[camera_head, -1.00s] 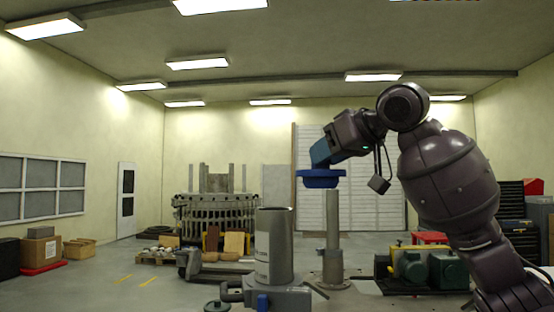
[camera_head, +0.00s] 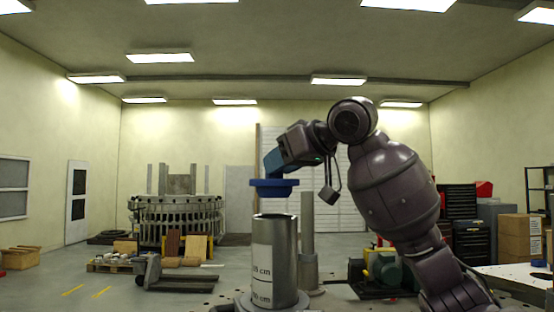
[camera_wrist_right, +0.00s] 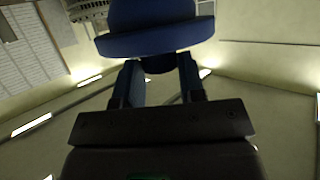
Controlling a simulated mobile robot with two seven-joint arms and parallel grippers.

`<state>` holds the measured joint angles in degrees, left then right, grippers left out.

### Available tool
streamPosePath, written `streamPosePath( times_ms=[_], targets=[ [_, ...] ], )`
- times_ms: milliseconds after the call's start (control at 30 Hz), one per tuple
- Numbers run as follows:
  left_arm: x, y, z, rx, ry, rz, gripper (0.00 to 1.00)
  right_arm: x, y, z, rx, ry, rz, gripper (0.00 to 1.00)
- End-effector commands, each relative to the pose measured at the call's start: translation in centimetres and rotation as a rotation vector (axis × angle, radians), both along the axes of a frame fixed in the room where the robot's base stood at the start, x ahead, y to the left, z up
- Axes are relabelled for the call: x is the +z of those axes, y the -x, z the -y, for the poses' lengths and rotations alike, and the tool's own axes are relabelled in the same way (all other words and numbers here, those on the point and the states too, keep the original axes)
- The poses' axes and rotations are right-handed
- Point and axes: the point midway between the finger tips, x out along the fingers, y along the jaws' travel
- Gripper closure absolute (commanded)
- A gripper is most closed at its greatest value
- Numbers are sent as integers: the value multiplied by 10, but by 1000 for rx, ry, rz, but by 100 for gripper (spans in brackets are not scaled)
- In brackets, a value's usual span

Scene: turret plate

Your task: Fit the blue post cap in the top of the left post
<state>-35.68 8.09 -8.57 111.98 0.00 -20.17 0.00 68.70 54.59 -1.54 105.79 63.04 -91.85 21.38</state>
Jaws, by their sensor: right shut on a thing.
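The blue post cap (camera_head: 273,187) hangs above the wide grey left post (camera_head: 286,262), roughly over its open top and apart from it by a visible gap. The cap looks about level. My right gripper (camera_head: 272,165) is shut on the cap from above. In the right wrist view, the two fingers (camera_wrist_right: 158,78) hold the blue cap (camera_wrist_right: 155,40), whose broad rim hides its far side. My left gripper is not in view.
A thinner, taller grey post (camera_head: 307,235) stands just right of the left post. A pallet jack (camera_head: 180,278) is on the floor at left. A green machine (camera_head: 388,270) and cardboard boxes (camera_head: 520,238) stand at the right.

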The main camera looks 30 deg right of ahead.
Motion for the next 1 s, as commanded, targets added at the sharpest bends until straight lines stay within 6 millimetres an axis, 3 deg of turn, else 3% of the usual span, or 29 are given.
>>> streamPosePath(
  times_ms=[500,1000],
  targets=[
    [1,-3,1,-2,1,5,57,-43,0,0,0,-1,0,92],
    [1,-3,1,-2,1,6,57,-48,0,0,1,-2,0,92]
  ],
)
